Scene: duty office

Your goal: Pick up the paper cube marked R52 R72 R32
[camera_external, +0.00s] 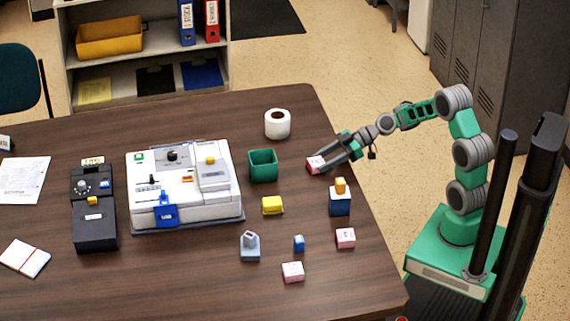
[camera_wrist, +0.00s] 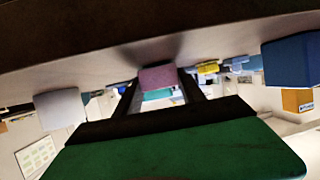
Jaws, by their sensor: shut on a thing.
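A pink-and-white paper cube (camera_external: 315,164) is between the fingertips of my gripper (camera_external: 322,166), near the table's right edge. In the wrist view the pink cube (camera_wrist: 157,78) sits between the two dark fingers, close to the table top; I cannot tell whether it touches it. My gripper is shut on this cube. Two more pink-and-white cubes stand on the table: one at the right (camera_external: 345,238) and one at the front (camera_external: 292,271). The marks on all three are too small to read.
A blue box (camera_external: 340,204) with an orange block (camera_external: 341,186) on top stands in front of my gripper. A white roll (camera_external: 278,124) and a green open bin (camera_external: 263,166) stand to the left.

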